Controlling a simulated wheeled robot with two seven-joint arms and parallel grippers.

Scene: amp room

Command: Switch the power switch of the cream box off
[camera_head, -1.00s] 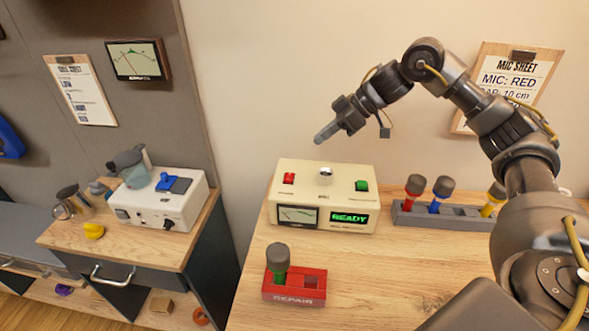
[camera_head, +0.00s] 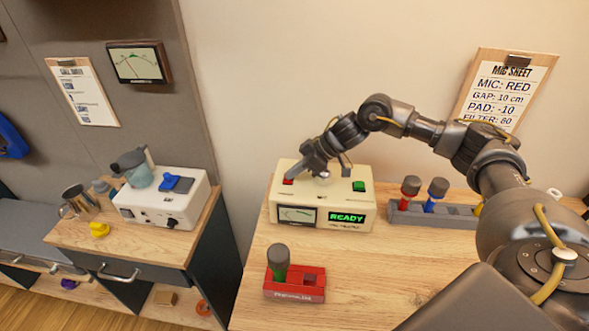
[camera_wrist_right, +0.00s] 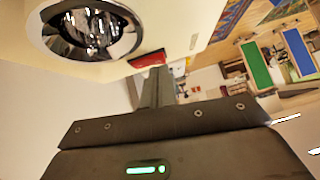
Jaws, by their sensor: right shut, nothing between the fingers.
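The cream box (camera_head: 353,214) stands on the wooden table, with a lit green READY display (camera_head: 347,218) and a dial meter (camera_head: 297,214) on its front. On its top are a red switch (camera_head: 288,182) at the left, a shiny chrome dome in the middle and a green switch (camera_head: 359,186) at the right. My right gripper (camera_head: 290,175) is shut and empty, its tip pointing down at the red switch. In the right wrist view the fingertips (camera_wrist_right: 158,74) are right by the red switch (camera_wrist_right: 148,58); whether they touch is unclear. My left gripper is not in view.
A grey rack (camera_head: 408,216) with several coloured microphones stands right of the box. A red REPAIR tray (camera_head: 297,293) holding a green-banded microphone (camera_head: 278,263) is in front. A white box (camera_head: 160,206) is on the left bench. The table's front middle is clear.

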